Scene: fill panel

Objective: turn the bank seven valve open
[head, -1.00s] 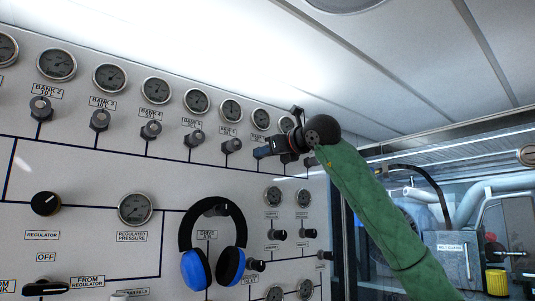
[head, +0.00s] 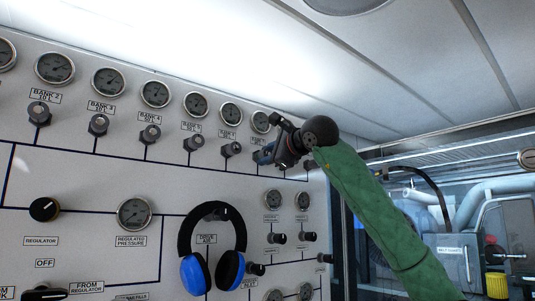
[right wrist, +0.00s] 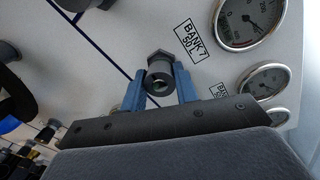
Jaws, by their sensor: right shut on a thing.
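The bank seven valve (right wrist: 160,76) is a dark grey knob with a hex-shaped body, just left of the "BANK 7 50 L" label (right wrist: 190,39) in the right wrist view. My right gripper (right wrist: 159,88) has one blue finger on each side of this knob and is shut on it. In the head view my right gripper (head: 264,155) is at the right end of the upper valve row. There it largely hides the bank seven valve. My left gripper is in neither view.
Several other bank valves, such as the bank six knob (head: 232,149), line the panel to the left. Gauges (head: 260,121) sit above them. Blue and black headphones (head: 230,270) hang below on the panel. The ceiling is close above my right arm.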

